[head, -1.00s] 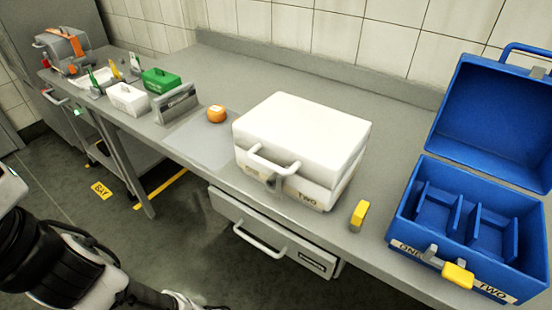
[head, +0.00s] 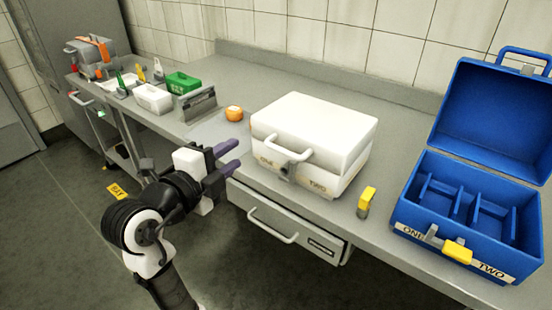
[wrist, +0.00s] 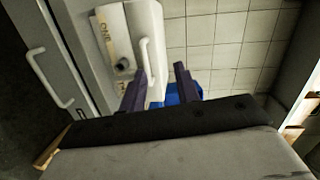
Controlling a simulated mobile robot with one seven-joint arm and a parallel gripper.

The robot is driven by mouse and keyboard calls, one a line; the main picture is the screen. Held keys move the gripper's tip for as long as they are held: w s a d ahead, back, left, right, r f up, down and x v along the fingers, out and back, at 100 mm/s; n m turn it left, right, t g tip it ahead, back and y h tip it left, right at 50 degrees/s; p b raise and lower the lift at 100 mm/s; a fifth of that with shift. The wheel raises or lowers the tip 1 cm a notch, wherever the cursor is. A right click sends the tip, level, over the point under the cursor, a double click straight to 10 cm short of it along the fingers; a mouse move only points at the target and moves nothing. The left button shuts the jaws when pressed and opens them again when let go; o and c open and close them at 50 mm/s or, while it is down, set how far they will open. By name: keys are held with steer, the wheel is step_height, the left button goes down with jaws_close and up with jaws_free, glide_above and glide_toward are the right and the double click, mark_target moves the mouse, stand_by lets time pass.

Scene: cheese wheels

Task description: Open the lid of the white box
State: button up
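The white box (head: 325,135) stands on the grey counter with its lid down. Its front has a white handle (head: 287,153), a grey latch (head: 288,172) and labels reading ONE and TWO. My gripper (head: 234,158) is in front of the counter, left of the box and apart from it. Its two purple fingers are spread and empty, pointing right. In the wrist view the box (wrist: 147,25) shows sideways beyond the open fingers (wrist: 158,88), with its handle (wrist: 147,62) near the left finger.
A blue case (head: 470,205) stands open at the right, with a yellow-tipped latch. An orange cheese (head: 234,113) and a grey holder (head: 196,103) are left of the box. A drawer (head: 285,222) is below the counter.

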mark_target(279, 151)
steer(key=w+d+f+p, duration=0.1)
steer(key=w+d, duration=0.2)
steer(key=w+d+f+m+g+p, duration=0.1)
steer(key=w+d+f, duration=0.1)
steer(key=d, duration=0.1)
steer(key=w+d+f+m+g+h+p, duration=0.1)
steer(key=w+d+p, duration=0.1)
steer(key=w+d, duration=0.1)
steer(key=shift+w+d+f, duration=0.15)
steer(key=shift+w+f, duration=0.15)
steer(key=shift+f, duration=0.1)
steer(key=shift+w+d+f, duration=0.25)
steer(key=shift+w+d, duration=0.1)
steer(key=shift+w, duration=0.15)
jaws_close()
